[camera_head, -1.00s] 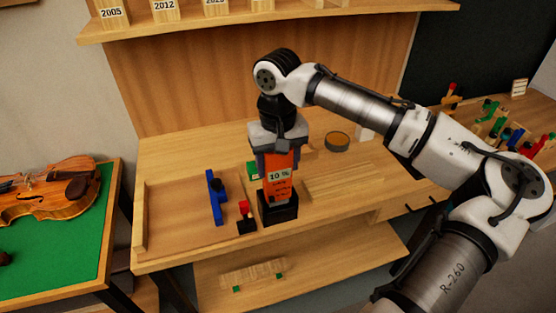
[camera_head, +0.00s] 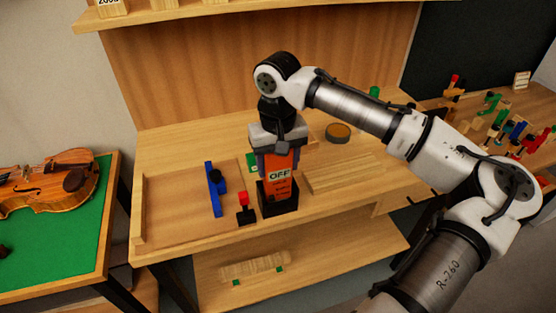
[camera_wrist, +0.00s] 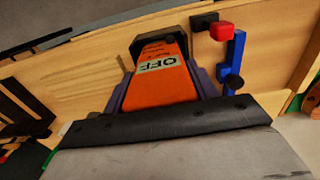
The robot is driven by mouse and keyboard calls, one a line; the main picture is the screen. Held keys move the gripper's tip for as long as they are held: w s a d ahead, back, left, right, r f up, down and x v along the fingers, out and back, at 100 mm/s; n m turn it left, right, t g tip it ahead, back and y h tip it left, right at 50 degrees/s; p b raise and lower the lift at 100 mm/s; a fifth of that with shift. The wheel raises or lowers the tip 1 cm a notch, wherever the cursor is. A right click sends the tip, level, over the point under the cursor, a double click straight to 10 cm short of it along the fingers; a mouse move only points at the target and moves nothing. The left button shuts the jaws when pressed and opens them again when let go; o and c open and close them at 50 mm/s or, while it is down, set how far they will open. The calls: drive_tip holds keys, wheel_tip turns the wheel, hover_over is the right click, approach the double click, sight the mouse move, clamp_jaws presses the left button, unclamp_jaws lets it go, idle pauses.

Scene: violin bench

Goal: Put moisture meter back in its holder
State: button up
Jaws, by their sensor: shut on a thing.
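The moisture meter (camera_head: 281,186) is an orange block whose display reads OFF. It stands upright with its lower end inside the black holder (camera_head: 278,206) on the bench. My gripper (camera_head: 279,160) is above the holder, shut on the upper part of the meter, a finger on each side. In the wrist view the orange meter (camera_wrist: 160,83) lies between the fingers, and its far end goes into the dark holder (camera_wrist: 152,42). The part of the meter inside the holder is hidden.
A blue tool (camera_head: 214,190) and a small red-topped black piece (camera_head: 245,208) stand left of the holder. A round dark tin (camera_head: 338,132) is behind right. A violin (camera_head: 50,187) lies on the green side table.

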drive_tip(key=shift+f, duration=0.3)
drive_tip(key=o, duration=1.2)
drive_tip(key=shift+r, duration=0.1)
